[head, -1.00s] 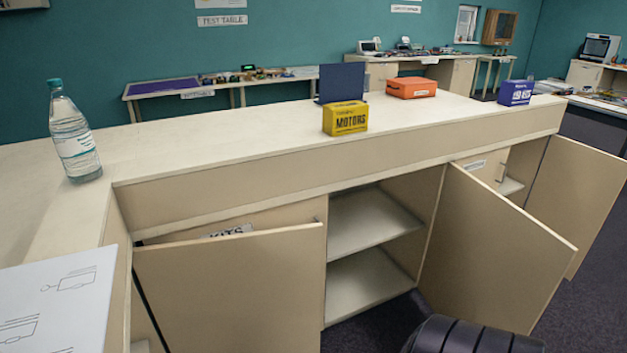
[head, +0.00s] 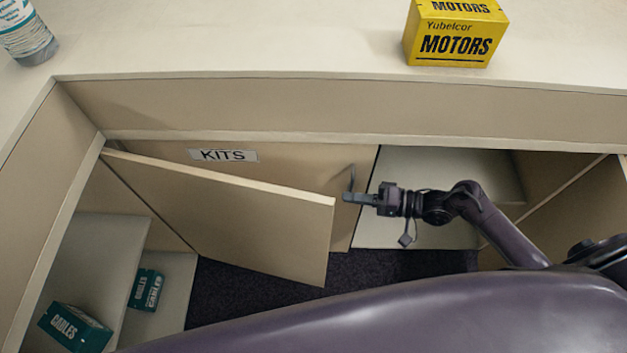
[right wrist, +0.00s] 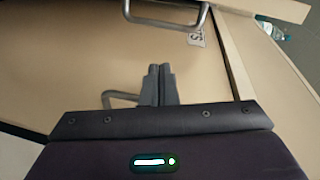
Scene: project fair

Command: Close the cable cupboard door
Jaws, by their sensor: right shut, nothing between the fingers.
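The cable cupboard (head: 110,262) is at the left in the head view, its front open. Its door (head: 220,205) stands swung out from the corner, across part of the KITS door (head: 300,165). My right gripper (head: 345,197) is shut and empty. Its fingertips are close to the free edge of the cable cupboard door; I cannot tell whether they touch. In the right wrist view the closed fingers (right wrist: 157,82) point at a beige panel, with one metal handle (right wrist: 165,18) ahead and another (right wrist: 122,97) beside them. My left gripper is not in view.
Teal CABLES boxes (head: 75,328) lie inside the cable cupboard. A yellow MOTORS box (head: 455,35) and a bottle (head: 27,35) stand on the counter (head: 230,40) above. An open shelf compartment (head: 470,175) is right of the KITS door. Dark floor (head: 260,278) shows below the door.

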